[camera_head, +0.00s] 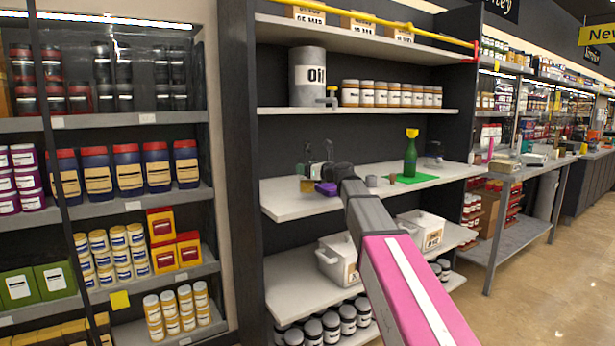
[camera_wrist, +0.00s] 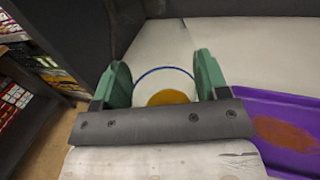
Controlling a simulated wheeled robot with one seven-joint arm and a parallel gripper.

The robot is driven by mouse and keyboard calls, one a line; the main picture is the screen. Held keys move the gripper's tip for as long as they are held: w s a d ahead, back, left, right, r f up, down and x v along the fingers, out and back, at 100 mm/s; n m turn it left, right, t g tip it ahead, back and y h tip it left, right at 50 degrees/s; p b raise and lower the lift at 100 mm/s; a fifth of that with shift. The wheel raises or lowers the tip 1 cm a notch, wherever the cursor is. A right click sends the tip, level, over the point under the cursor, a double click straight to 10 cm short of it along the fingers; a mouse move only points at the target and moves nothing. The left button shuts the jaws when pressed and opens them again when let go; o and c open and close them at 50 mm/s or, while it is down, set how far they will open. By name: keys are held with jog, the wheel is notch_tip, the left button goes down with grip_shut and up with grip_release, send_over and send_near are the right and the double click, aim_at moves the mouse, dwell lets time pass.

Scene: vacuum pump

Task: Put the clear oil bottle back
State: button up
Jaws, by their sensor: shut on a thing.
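In the wrist view my gripper (camera_wrist: 165,85) has its two green fingers on either side of a clear round vessel with a blue rim and amber contents, which I take for the clear oil bottle (camera_wrist: 150,76). The gripper is shut on it. In the head view my gripper (camera_head: 314,168) is at the left end of the middle shelf (camera_head: 286,208); the bottle is hard to make out there. I cannot tell whether the bottle touches the shelf.
A purple tray (camera_wrist: 287,105) lies just right of the gripper; it also shows in the head view (camera_head: 327,189). A green bottle with a yellow top (camera_head: 410,155) stands on a green mat (camera_head: 428,178) to the right. A large Oil can (camera_head: 307,85) stands on the shelf above.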

jog(key=shift+f, duration=1.3)
jog(key=o, duration=1.1)
jog(key=shift+f, duration=0.15)
jog(key=v, duration=1.2)
